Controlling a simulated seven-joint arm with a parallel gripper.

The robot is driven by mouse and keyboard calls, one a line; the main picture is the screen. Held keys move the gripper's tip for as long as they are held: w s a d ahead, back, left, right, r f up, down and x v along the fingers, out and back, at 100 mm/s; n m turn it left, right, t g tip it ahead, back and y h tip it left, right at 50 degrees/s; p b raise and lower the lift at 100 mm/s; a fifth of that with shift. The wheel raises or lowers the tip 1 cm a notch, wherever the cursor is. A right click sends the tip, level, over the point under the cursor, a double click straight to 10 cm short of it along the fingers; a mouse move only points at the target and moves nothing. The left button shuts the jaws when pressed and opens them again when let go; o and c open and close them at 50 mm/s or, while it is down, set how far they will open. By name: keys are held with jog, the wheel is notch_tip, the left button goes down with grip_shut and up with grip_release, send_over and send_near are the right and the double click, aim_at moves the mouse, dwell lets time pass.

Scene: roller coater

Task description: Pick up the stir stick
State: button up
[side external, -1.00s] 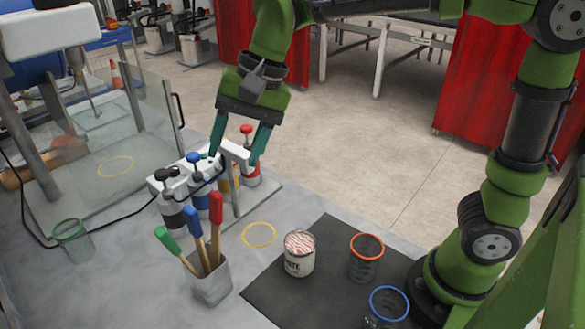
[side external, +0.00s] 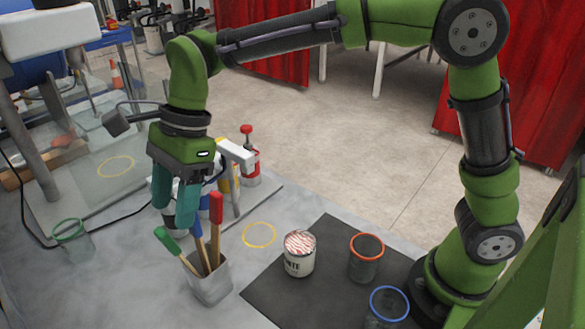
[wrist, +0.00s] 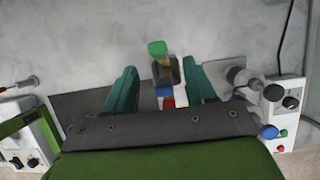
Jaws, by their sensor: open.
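Stir sticks with wooden shafts stand in a grey square holder (side external: 210,283) on the bench. Their handles are green (side external: 167,240), blue (side external: 197,228) and red (side external: 215,207). The green one leans left; the red one stands nearly upright. My gripper (side external: 175,210) points down, open and empty, above and left of the holder in the side view, close to the handles. In the wrist view, the green (wrist: 157,48), blue (wrist: 163,91) and red (wrist: 168,103) handles show in or near the gap between my fingers (wrist: 162,88). I cannot tell the exact height gap.
A paint can (side external: 299,255), an orange-rimmed cup (side external: 366,260) and a blue-rimmed cup (side external: 387,308) are at right. A green-rimmed cup (side external: 72,240) is at left.

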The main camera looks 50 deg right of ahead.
aim_at(172, 240)
jog(key=shift+x, duration=3.55)
jog(key=shift+d, duration=0.2)
jog(key=shift+c, duration=0.4)
grip_shut()
